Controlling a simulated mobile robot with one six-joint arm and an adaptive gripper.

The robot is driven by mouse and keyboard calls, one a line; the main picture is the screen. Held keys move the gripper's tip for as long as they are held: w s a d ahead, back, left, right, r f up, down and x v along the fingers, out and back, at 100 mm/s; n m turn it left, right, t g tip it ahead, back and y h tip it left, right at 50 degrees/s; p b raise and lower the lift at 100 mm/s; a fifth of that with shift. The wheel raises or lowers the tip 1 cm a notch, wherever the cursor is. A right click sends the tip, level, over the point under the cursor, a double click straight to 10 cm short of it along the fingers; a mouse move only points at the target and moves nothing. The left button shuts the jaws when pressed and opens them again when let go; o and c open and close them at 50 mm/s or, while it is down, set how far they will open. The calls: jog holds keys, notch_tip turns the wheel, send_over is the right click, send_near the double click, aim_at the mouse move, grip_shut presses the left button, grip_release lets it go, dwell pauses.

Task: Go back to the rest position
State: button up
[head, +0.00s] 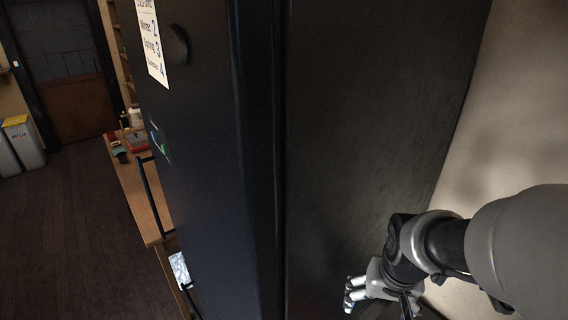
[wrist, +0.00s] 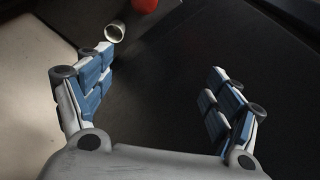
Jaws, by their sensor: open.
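My gripper (head: 352,293) hangs low at the right of the head view, close to the side of a tall black cabinet or fridge (head: 350,120). In the wrist view my gripper (wrist: 158,88) has its two blue-padded fingers wide apart, with nothing between them but a dark surface. My arm comes in from the right edge of the head view, bent downward. I cannot tell whether the gripper touches the black side.
A pale wall (head: 525,100) stands close at the right. A wooden table (head: 142,195) with small items and open dark floor (head: 60,230) lie left. Bins (head: 22,140) stand far left. The wrist view shows a pale round-ended object (wrist: 115,31) and a red thing (wrist: 145,5).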

jog(key=s+a+r+n+t, duration=0.2)
jog(key=s+a+r, duration=0.3)
jog(key=s+r, duration=0.6)
jog(key=shift+s+r+n, duration=0.15)
jog(key=shift+s+n, duration=0.25)
jog(key=shift+s, duration=0.45)
jog(key=shift+c, duration=0.5)
